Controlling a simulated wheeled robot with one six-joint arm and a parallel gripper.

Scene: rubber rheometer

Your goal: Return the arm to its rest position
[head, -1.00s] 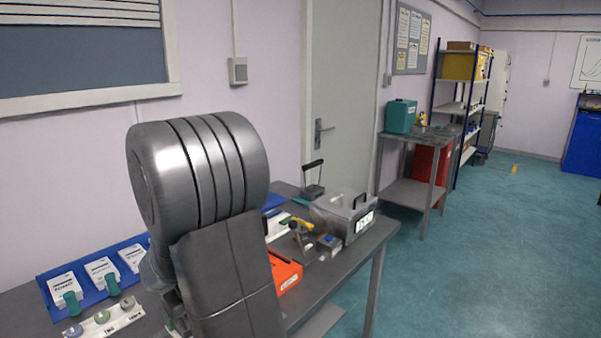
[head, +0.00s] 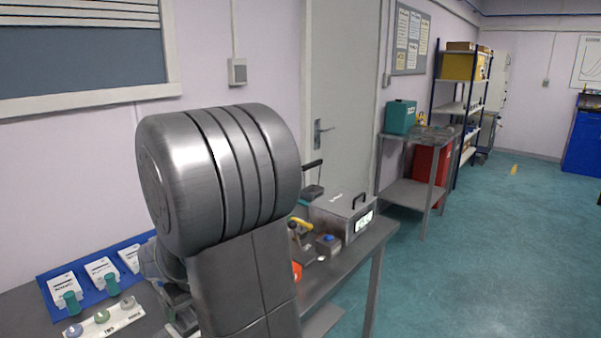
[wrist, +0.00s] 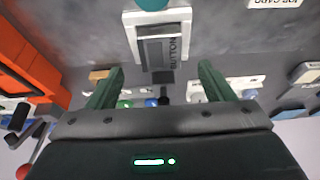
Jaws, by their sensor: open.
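My arm's grey links fill the middle of the head view and hide much of the bench. In the wrist view my gripper (wrist: 158,85) has its two dark green fingers spread apart with nothing between them. Beyond the fingers is the grey bench top (wrist: 225,45), with a white-framed block (wrist: 160,42) lettered "BUTTON" ahead of the gap. My gripper's fingers cannot be made out in the head view, behind the arm.
A blue tray (head: 50,288) with white packs and a white strip (head: 122,318) with round pieces lie left of my arm. A grey box with a display (head: 340,218) stands right of it. An orange object (wrist: 30,65) is left in the wrist view. Floor at right is clear.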

